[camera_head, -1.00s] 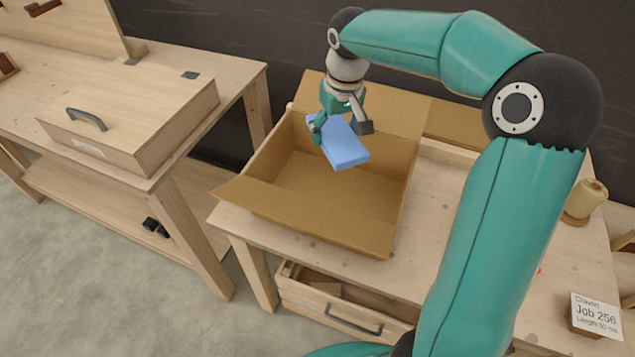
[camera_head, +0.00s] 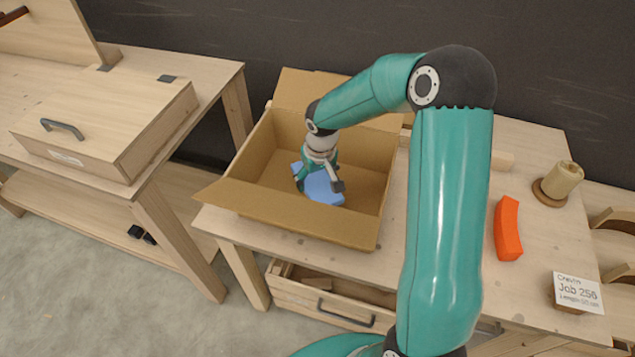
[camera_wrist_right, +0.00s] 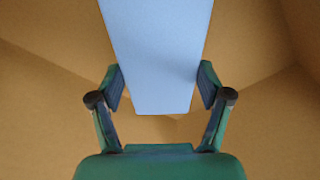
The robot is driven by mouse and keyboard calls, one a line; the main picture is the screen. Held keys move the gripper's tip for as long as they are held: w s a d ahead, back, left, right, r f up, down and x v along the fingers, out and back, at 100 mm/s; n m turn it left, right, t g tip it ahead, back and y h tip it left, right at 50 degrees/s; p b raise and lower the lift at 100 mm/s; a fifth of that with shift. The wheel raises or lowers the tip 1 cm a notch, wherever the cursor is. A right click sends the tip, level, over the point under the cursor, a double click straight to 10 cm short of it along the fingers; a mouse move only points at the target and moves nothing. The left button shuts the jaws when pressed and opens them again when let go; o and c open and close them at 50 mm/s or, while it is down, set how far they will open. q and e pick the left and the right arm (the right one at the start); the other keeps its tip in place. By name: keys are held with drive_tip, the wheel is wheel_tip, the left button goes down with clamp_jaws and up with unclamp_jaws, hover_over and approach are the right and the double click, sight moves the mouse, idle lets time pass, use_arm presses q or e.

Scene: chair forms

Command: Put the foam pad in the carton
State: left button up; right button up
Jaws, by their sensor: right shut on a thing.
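The blue foam pad (camera_head: 322,187) is inside the open cardboard carton (camera_head: 371,215), low near its floor. My right gripper (camera_head: 318,186) reaches down into the carton and is shut on the pad. In the right wrist view the pad (camera_wrist_right: 156,55) sits between the two fingers (camera_wrist_right: 162,90), with the carton's brown walls (camera_wrist_right: 268,120) around it. I cannot tell whether the pad touches the carton floor. The carton stands on the wooden table with its flaps open. My left gripper is not in view.
An orange curved piece (camera_head: 507,228), a spool (camera_head: 562,180) and a job card (camera_head: 577,292) are on the table to the right. A lidded wooden box (camera_head: 105,125) stands on the left bench. A drawer (camera_head: 325,304) sits below the carton.

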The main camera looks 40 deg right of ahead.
sight(319, 186)
drive_tip(key=shift+f, duration=1.35)
drive_tip(key=o, duration=0.9)
drive_tip(key=shift+f, duration=0.1)
drive_tip(key=r, duration=0.4)
drive_tip(key=s+r, duration=0.1)
drive_tip(key=r, duration=0.7)
drive_tip(key=shift+s+a, duration=0.3)
drive_tip(key=shift+s, duration=0.05)
drive_tip(key=shift+r, duration=0.1)
